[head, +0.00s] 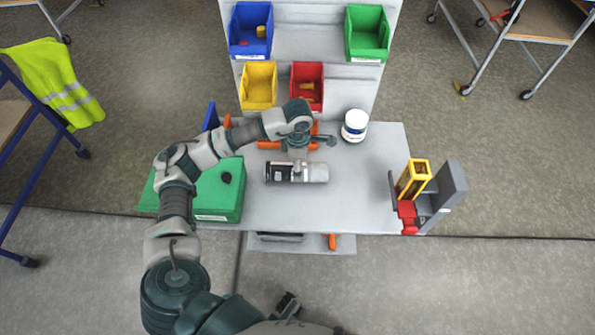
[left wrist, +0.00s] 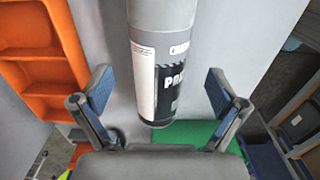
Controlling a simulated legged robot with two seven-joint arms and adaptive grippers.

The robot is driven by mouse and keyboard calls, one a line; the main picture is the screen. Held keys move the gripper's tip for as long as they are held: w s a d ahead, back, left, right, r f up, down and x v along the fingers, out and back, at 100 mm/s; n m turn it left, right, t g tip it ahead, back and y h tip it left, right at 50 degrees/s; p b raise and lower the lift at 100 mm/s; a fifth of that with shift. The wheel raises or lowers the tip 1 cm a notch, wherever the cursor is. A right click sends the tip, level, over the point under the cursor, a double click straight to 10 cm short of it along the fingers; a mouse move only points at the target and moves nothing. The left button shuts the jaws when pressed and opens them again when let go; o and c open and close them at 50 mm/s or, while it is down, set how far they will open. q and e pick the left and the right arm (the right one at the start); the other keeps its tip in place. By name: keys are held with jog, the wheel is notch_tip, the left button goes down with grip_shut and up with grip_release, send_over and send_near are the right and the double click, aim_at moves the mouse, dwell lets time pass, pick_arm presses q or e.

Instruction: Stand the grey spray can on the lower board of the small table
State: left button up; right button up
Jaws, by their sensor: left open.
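The grey spray can (head: 312,173) lies on its side on the small table's upper board (head: 353,203). Its black and white label end points left. The left wrist view shows the can (left wrist: 165,45) close up, with its labelled end between the spread fingers. My left gripper (head: 300,143) is open and hangs just behind and above the can; I cannot tell whether it touches it. The fingers also show in the left wrist view (left wrist: 157,93). The lower board (head: 345,244) shows only as a strip below the table's front edge.
A green case (head: 212,205) lies left of the can, partly under my arm. A white jar (head: 355,125) stands at the back right. A grey holder (head: 452,187) with yellow and red items is at the right edge. A dark item (head: 277,237) and an orange one (head: 332,241) are on the lower board.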

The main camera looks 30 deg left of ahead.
pick_arm(q)
notch_tip(320, 180, down, 5)
jog(key=shift+w+r+b, duration=0.1)
jog(key=shift+r+b, duration=0.05)
jog(key=shift+b, duration=0.15)
jog(key=shift+r, duration=0.1)
jog(key=c, duration=1.8)
pick_arm(e)
jog(key=shift+v, duration=0.9)
pick_arm(q)
jog(key=shift+a+r, duration=0.1)
jog(key=shift+r, duration=0.05)
pick_arm(e)
jog(key=shift+w, duration=0.2)
